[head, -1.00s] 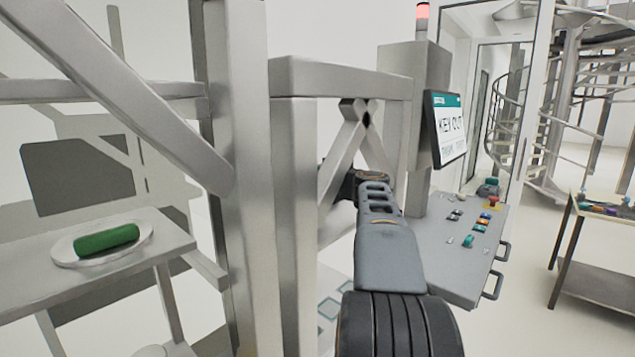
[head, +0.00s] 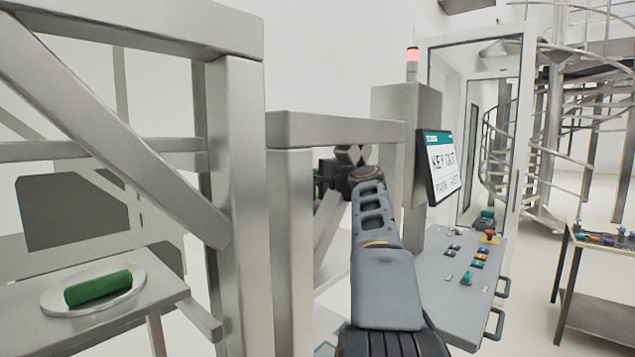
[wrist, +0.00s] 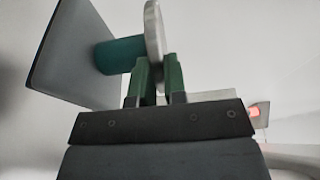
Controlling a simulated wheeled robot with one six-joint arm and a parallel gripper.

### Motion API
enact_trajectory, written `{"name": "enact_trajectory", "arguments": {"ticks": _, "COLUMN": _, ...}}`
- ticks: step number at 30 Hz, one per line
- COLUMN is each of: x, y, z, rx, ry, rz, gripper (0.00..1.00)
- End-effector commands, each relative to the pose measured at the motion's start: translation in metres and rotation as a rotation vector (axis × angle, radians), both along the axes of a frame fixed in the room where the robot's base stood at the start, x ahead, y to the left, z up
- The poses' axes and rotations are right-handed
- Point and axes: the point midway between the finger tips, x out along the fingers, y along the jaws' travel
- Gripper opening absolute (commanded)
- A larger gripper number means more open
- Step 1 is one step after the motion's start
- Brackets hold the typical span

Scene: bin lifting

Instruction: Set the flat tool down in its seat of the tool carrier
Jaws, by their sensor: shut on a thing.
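My gripper (wrist: 158,80) has green fingers and is shut on a pale, thin, rounded piece (wrist: 153,30), seen nearly edge-on in the wrist view. A teal cylinder (wrist: 118,56) and a dark grey flat plate (wrist: 75,50) show beside it. They seem to belong to the same held tool, but I cannot tell how they join. In the head view my gripper (head: 322,178) is small and dark at the arm's far end, near the grey frame, and the held tool is not clear there. I cannot identify the tool carrier or its seat.
Grey metal posts and beams (head: 240,180) stand close left of my arm. A green cylinder (head: 98,288) lies on a round pale plate (head: 60,300) at left. A control console (head: 440,275) with a screen stands right. A table (head: 600,245) with small coloured things is far right.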

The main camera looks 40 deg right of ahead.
Motion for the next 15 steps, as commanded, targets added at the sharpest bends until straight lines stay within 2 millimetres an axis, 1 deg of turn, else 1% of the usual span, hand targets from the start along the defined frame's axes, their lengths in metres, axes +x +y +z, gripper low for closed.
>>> {"name": "enact_trajectory", "arguments": {"ticks": 1, "x": -0.0009, "y": 0.0008, "z": 0.0032, "rx": -0.003, "ry": -0.006, "rz": -0.001, "gripper": 0.0}}
{"name": "enact_trajectory", "arguments": {"ticks": 10, "x": -0.0009, "y": 0.0009, "z": 0.0042, "rx": -0.003, "ry": -0.006, "rz": 0.0, "gripper": 0.0}}
{"name": "enact_trajectory", "arguments": {"ticks": 15, "x": -0.0009, "y": 0.0009, "z": 0.0088, "rx": -0.004, "ry": -0.006, "rz": 0.0, "gripper": 0.0}}
